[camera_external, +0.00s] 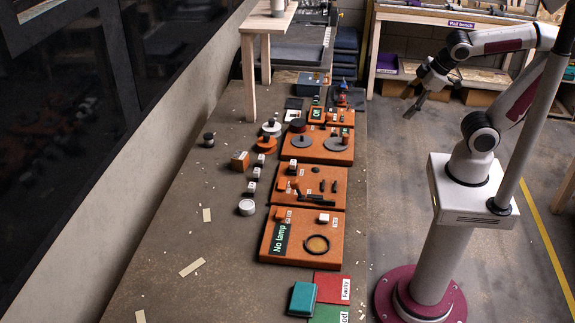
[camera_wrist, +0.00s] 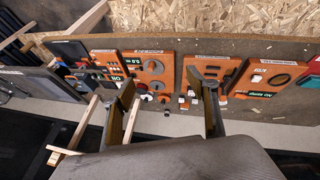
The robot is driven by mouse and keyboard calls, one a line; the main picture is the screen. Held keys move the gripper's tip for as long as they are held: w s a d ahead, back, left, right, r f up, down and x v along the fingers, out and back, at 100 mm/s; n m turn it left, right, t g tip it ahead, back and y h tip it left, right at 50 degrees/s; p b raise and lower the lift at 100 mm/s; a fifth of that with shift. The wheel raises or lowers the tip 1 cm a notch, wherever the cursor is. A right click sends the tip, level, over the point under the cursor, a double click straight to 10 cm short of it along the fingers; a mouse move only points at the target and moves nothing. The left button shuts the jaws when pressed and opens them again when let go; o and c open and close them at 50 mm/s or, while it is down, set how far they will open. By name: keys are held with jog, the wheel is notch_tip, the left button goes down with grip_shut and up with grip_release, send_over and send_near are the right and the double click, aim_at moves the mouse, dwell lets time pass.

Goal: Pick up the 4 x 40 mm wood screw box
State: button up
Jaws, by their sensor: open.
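I cannot read a 4 x 40 mm wood screw label on anything, so I cannot tell which item is that box. A small orange box (camera_external: 240,160) with a pale side stands on the bench, left of the orange boards.
Orange boards (camera_external: 336,238) with parts line the bench's right side. A teal box (camera_external: 302,299) and red card (camera_external: 332,287) lie at the near end. A wooden-legged stand (camera_external: 249,80) rises at the far end. The bench's left side (camera_external: 165,235) is mostly clear, with scattered strips.

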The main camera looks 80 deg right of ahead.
jog(key=w+d+r+n+h, duration=0.1)
jog(key=w+d+n+h, duration=0.2)
jog(key=w+d, duration=0.35)
jog(key=w+d+n+t+h, duration=0.2)
jog(key=w+n, duration=0.4)
jog(key=w, duration=0.6)
jog(key=w+d+n+t+h, duration=0.15)
jog(key=w+n, duration=0.45)
jog(key=w, duration=0.6)
jog(key=w+a+f+n+t+y, duration=0.1)
jog(key=w+a+f+n+t, duration=0.1)
jog(key=w+a+f+n, duration=0.3)
jog(key=w+a+f+n+t+y, duration=0.1)
jog(key=w+a+f+n+t, duration=0.15)
jog(key=w, duration=0.55)
jog(key=n+y, duration=0.4)
jog(key=n, duration=0.6)
send_near(244, 156)
jog(key=x, duration=0.3)
jog(key=shift+w+d+f, duration=0.15)
jog(key=shift+x, duration=1.3)
